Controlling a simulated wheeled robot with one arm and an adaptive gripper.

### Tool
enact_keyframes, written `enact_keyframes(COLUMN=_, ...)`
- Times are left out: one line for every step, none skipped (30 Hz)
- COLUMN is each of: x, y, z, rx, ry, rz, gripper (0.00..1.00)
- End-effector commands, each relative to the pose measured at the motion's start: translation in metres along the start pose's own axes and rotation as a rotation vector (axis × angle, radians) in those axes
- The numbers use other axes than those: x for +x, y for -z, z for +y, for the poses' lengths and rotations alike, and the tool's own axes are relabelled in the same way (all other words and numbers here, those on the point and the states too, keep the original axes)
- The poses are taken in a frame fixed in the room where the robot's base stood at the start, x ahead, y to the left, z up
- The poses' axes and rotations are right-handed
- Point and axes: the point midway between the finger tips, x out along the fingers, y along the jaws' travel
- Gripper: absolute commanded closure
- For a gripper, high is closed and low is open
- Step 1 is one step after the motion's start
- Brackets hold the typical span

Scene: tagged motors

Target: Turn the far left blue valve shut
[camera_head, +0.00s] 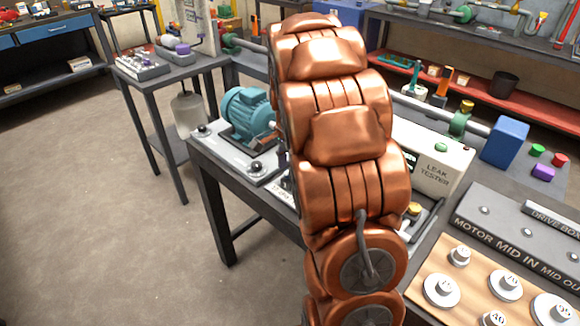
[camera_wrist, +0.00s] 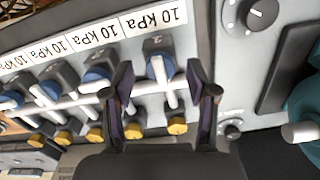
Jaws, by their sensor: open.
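In the wrist view, a row of blue valves (camera_wrist: 97,77) with white handles runs along a pipe manifold under white "10 kPa" labels (camera_wrist: 150,20). The valve at the right end of that row (camera_wrist: 160,68) lies between the fingers of my gripper (camera_wrist: 159,72). This end is nearest the teal motor (camera_wrist: 308,95), which stands on the left side of the bench in the head view (camera_head: 247,112). My gripper is open, one finger on each side of this valve. Contact cannot be told. In the head view my copper arm hides the gripper and the valves.
Yellow knobs (camera_wrist: 177,125) sit below the valves. A black dial (camera_wrist: 262,14) is on a grey plate to the right in the wrist view. A leak tester (camera_head: 440,165), a blue box (camera_head: 505,142) and a drive box (camera_head: 520,230) stand right of my arm. Open floor lies left.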

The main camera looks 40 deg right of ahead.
Motion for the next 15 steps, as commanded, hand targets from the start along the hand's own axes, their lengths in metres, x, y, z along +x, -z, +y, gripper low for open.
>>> enact_keyframes(x=0.0028, y=-0.0002, z=0.0001, rx=0.0, ry=0.0, rz=0.0, gripper=0.42)
enact_keyframes(x=0.0041, y=0.0, z=-0.0003, rx=-0.001, ry=0.001, rz=0.001, gripper=0.42)
enact_keyframes(x=0.0055, y=0.0002, z=-0.0006, rx=-0.001, ry=0.002, rz=0.001, gripper=0.42)
enact_keyframes(x=0.0062, y=0.0002, z=-0.0007, rx=-0.001, ry=0.003, rz=0.002, gripper=0.42)
enact_keyframes(x=0.0068, y=0.0003, z=-0.0008, rx=-0.001, ry=0.003, rz=0.002, gripper=0.42)
enact_keyframes(x=0.0072, y=0.0003, z=-0.0008, rx=-0.001, ry=0.004, rz=0.002, gripper=0.42)
enact_keyframes(x=0.0073, y=0.0004, z=-0.0009, rx=-0.001, ry=0.004, rz=0.002, gripper=0.42)
enact_keyframes(x=0.0073, y=0.0004, z=-0.0009, rx=-0.001, ry=0.004, rz=0.002, gripper=0.42)
enact_keyframes(x=0.0073, y=0.0004, z=-0.0009, rx=-0.001, ry=0.004, rz=0.002, gripper=0.42)
enact_keyframes(x=0.0073, y=0.0003, z=-0.0008, rx=-0.001, ry=0.004, rz=0.002, gripper=0.42)
enact_keyframes(x=0.0072, y=0.0003, z=-0.0007, rx=0.0, ry=0.004, rz=0.002, gripper=0.42)
enact_keyframes(x=0.0073, y=0.0003, z=-0.0007, rx=0.0, ry=0.004, rz=0.002, gripper=0.42)
enact_keyframes(x=0.0072, y=0.0003, z=-0.0007, rx=-0.001, ry=0.004, rz=0.002, gripper=0.45)
enact_keyframes(x=0.0071, y=0.0003, z=-0.0007, rx=0.0, ry=0.004, rz=0.002, gripper=0.49)
enact_keyframes(x=0.0072, y=0.0003, z=-0.0006, rx=0.0, ry=0.004, rz=0.002, gripper=0.53)
